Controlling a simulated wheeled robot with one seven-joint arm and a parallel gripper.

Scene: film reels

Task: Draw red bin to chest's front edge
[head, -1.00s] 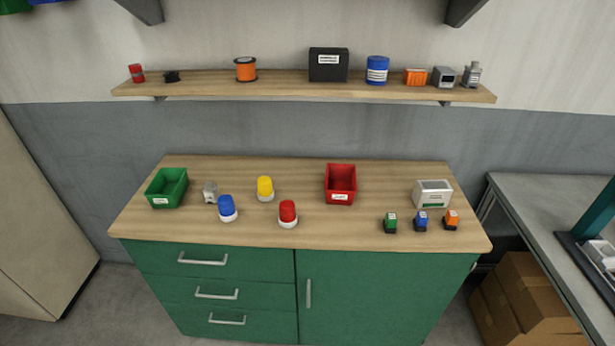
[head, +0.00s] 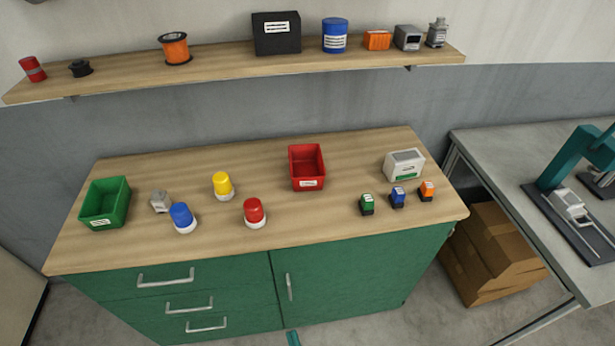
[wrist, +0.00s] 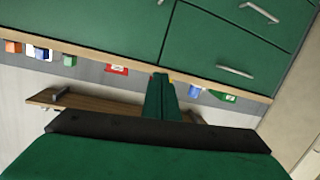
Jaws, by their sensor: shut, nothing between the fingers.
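The red bin (head: 307,167) is an open box with a white front label. It stands on the wooden top of the green chest (head: 360,226), right of centre and toward the back, well behind the front edge. In the wrist view, which looks upside down, the bin's labelled front (wrist: 117,69) shows just beyond the chest edge. My gripper (wrist: 160,78) has its green fingers together, empty, in front of the chest and apart from the bin. A small teal tip at the bottom of the head view appears to be mine.
A red beacon (head: 254,212), a yellow beacon (head: 222,184) and a blue beacon (head: 182,217) stand left of the bin, with a green bin (head: 105,203) farther left. Small switches and a white box (head: 404,164) stand right. Wood before the red bin is clear. A shelf (head: 220,72) hangs above.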

